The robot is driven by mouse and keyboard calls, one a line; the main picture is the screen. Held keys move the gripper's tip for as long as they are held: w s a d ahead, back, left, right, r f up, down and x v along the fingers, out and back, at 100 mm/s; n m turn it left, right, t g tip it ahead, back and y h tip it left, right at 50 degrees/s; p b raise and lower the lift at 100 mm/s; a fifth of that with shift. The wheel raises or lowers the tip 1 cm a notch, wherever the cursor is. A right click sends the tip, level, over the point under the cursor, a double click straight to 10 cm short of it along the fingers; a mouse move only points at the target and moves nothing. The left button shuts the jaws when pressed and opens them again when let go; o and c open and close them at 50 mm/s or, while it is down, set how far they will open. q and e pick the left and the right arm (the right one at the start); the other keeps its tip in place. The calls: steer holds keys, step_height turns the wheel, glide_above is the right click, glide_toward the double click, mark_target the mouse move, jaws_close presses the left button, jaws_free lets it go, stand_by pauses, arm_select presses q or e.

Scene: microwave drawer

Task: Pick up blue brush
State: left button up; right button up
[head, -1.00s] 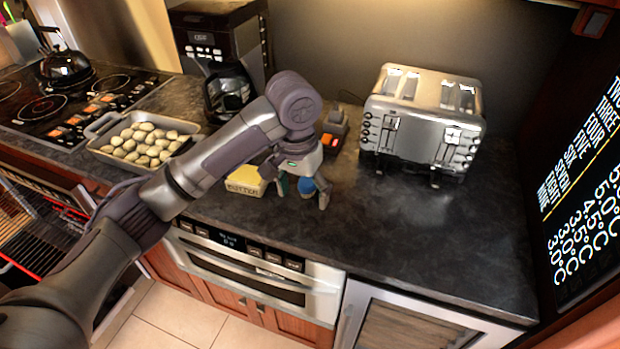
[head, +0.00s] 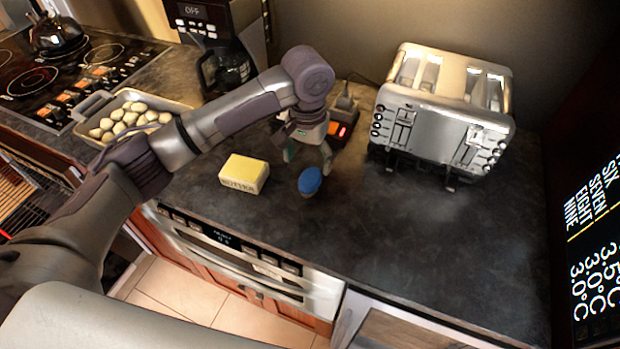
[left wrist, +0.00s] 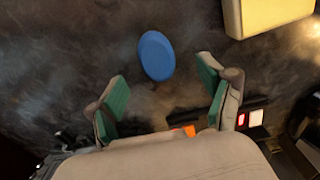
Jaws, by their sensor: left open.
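The blue brush (head: 310,180) stands on the dark countertop in the head view, with its round blue top up. In the left wrist view the brush (left wrist: 157,56) shows as a blue oval beyond the fingertips. My left gripper (head: 308,158) is just behind it in the head view, pointing down. In the left wrist view the gripper (left wrist: 160,86) is open, with green pads and nothing between its fingers. It is apart from the brush, which lies a little ahead of the gap. My right gripper is in neither view.
A yellow butter block (head: 244,173) lies left of the brush. A silver toaster (head: 440,115) stands at the back right. A device with an orange-red light (head: 340,130) sits just behind my gripper. The counter to the right of the brush is clear.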

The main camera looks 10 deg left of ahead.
mark_target(310, 176)
arm_select(q)
steer(key=shift+w+f, duration=0.1)
steer(key=shift+f, duration=0.6)
steer(key=f, duration=0.1)
steer(key=f+p, duration=0.1)
steer(key=f, duration=0.2)
steer(key=shift+d+f+p, duration=0.15)
steer(key=shift+d+p, duration=0.1)
steer(key=shift+p, duration=0.15)
steer(key=shift+f, duration=0.4)
steer(key=shift+c, duration=0.2)
steer(key=c, duration=1.2)
steer(key=shift+c, duration=0.2)
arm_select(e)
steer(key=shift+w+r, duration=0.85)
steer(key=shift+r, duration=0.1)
